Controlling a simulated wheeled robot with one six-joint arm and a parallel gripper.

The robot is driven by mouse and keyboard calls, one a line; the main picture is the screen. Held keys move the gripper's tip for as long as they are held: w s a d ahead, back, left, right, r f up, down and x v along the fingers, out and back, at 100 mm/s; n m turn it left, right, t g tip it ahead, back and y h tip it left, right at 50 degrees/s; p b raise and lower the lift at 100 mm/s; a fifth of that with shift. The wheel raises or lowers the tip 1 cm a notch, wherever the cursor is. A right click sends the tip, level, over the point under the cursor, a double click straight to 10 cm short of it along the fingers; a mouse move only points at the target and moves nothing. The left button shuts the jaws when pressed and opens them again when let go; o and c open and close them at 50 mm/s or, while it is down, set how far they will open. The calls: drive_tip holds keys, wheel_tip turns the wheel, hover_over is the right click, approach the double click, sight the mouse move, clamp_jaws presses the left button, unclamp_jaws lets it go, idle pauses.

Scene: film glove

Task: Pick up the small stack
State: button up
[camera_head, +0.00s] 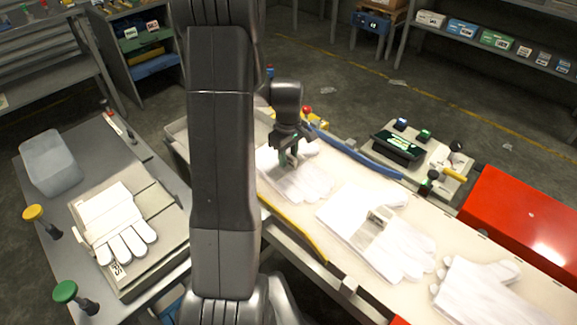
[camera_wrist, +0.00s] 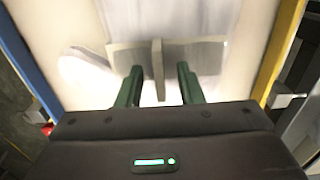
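A small stack of white gloves (camera_head: 308,186) lies flat on the pale conveyor-like surface, below my gripper (camera_head: 289,160). In the wrist view the white glove stack (camera_wrist: 170,22) has a greyish band (camera_wrist: 205,55) across it with an upright tab (camera_wrist: 157,68). My gripper (camera_wrist: 159,86) is open, with its green fingers on either side of the tab and apart from it. I cannot tell how far down the fingertips reach. More white gloves (camera_head: 405,245) with a clear band lie in the middle of the surface, and another white glove pile (camera_head: 480,290) lies at lower right.
Blue (camera_head: 350,150) and yellow (camera_head: 290,228) rails edge the pale surface (camera_head: 335,165). A red box (camera_head: 530,220) stands at right. A grey side table at left holds a glove on a fixture (camera_head: 155,200), a translucent bin (camera_head: 50,160) and knobs. Shelves stand behind.

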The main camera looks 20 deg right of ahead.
clamp_jaws()
drive_tip(key=shift+r, duration=0.1)
